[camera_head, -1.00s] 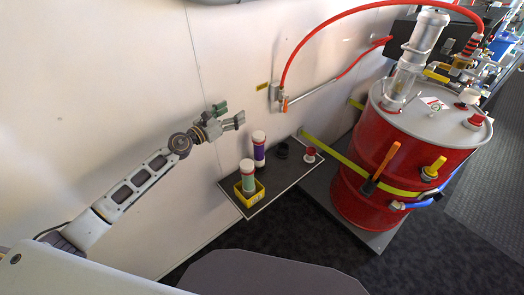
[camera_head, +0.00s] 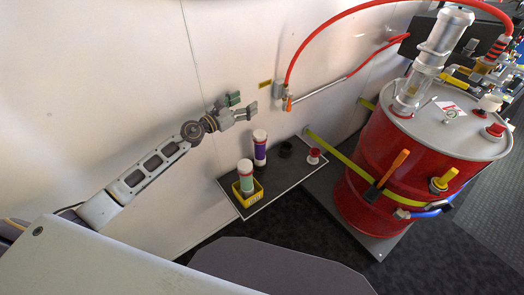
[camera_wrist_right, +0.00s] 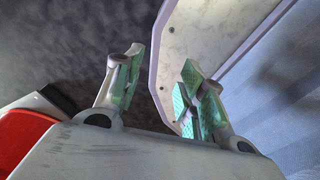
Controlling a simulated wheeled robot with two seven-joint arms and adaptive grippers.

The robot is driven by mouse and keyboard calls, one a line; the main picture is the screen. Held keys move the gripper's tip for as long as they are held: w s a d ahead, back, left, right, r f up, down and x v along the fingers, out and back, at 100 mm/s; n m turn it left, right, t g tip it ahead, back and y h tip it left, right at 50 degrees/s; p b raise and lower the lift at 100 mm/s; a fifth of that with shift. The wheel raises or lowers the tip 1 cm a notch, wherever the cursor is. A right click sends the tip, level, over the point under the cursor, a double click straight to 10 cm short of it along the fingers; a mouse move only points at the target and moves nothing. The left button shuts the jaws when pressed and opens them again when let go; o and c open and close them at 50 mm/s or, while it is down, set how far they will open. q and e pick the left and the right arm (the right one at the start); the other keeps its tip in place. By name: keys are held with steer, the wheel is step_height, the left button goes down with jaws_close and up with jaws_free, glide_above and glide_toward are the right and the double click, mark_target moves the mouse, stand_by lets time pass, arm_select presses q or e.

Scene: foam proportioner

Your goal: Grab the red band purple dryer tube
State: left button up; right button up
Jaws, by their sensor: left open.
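The purple dryer tube (camera_head: 260,150) stands upright on a dark tray (camera_head: 262,195) by the wall in the head view. It has white ends and a red band near the top. My left gripper (camera_head: 245,103) is open and empty, above the tube in the picture and slightly to its left, apart from it. A green tube (camera_head: 245,178) with a white cap stands in a yellow holder (camera_head: 256,188) at the tray's front left. My right gripper (camera_wrist_right: 162,70) shows in the right wrist view with its fingers apart and nothing between them.
A dark ring-shaped part (camera_head: 285,149) and a red-and-white cap (camera_head: 313,156) sit on the tray, right of the purple tube. A red drum (camera_head: 375,185) stands farther right. A red hose (camera_head: 330,28) arches above. The white wall (camera_head: 130,90) lies behind my left arm.

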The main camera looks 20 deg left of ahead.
steer(key=w+a+t+y+b, duration=0.1)
steer(key=w+a+b, duration=0.3)
steer(key=w+b, duration=0.55)
steer(key=w+a+t+y+b, duration=0.1)
steer(key=w+a+b, duration=0.3)
steer(key=w+b, duration=0.55)
steer(key=w+a+r+t+b, duration=0.1)
steer(key=w+a+r+b, duration=0.1)
steer(key=r+b, duration=0.3)
steer(key=w+a+r+t+y+b, duration=0.1)
steer(key=w+r+b, duration=0.3)
steer(key=b, duration=0.6)
steer(key=shift+a+r, duration=0.5)
steer(key=shift+r, duration=0.6)
